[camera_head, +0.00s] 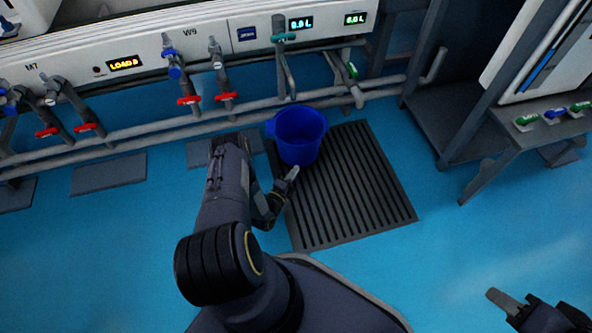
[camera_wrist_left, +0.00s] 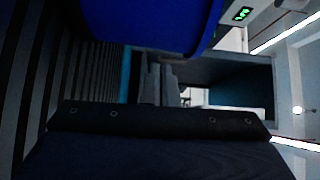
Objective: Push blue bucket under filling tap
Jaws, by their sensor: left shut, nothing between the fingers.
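The blue bucket (camera_head: 298,138) stands upright at the back left part of a dark slatted floor grate (camera_head: 362,185). The filling tap (camera_head: 284,38) has a teal handle, and its grey pipe ends just behind the bucket's rim in the head view. I cannot tell whether the spout is over the opening. My left gripper (camera_head: 291,174) is shut and empty, low at the bucket's near side. In the left wrist view the bucket (camera_wrist_left: 150,22) fills the top, close to the fingers (camera_wrist_left: 160,82); contact is unclear. My right gripper (camera_head: 500,299) is at the lower right, away from the bucket.
A white panel (camera_head: 215,45) with displays, including 0.0 L and 6.0 L, runs along the back. Red and blue valves and grey floor pipes (camera_head: 140,128) lie below it. A bench (camera_head: 545,125) stands at right. Blue floor is clear right of the grate.

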